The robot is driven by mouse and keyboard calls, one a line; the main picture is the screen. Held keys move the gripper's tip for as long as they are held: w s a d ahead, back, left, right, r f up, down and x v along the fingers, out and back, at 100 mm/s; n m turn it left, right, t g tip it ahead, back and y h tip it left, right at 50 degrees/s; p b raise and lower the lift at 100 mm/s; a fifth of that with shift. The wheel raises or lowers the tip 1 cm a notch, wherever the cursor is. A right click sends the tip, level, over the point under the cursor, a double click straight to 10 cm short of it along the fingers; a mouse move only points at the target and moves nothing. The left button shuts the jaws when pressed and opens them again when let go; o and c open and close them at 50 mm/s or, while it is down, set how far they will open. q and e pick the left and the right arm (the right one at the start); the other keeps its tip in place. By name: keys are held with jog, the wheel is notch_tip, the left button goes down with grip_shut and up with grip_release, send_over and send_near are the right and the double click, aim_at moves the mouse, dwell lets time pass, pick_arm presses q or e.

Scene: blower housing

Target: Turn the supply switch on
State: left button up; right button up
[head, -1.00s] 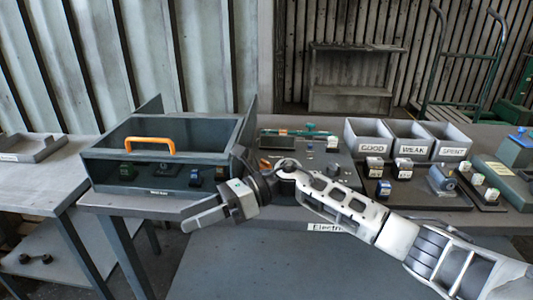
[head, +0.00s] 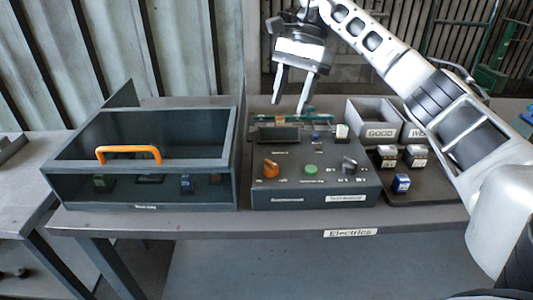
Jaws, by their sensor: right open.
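The dark control panel (head: 316,185) stands on the table in the middle of the head view. Its sloped front carries an orange knob (head: 271,169), a green button (head: 311,170) and a dark knob (head: 348,165). The small lettering is too blurred to tell which one is the supply switch. My right gripper (head: 288,106) hangs above the back of the panel, fingers pointing down. It is open and empty, apart from the front controls. My left gripper is out of view.
A dark open-topped housing with an orange handle (head: 128,154) stands left of the panel. Grey bins, one marked GOOD (head: 380,133), and small blocks (head: 401,183) are to the right. My right arm covers part of that side. The table's front strip is clear.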

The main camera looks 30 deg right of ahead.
aim_at(271, 167)
jog(key=p+x, duration=0.1)
jog(key=x, duration=1.2)
jog(key=shift+s+a, duration=0.1)
jog(key=shift+s, duration=0.1)
jog(key=shift+a+f, duration=0.2)
jog(key=shift+f, duration=0.25)
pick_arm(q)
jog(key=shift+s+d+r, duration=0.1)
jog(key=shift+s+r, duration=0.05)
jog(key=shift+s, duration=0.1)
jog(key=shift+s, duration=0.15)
pick_arm(e)
jog(key=c, duration=1)
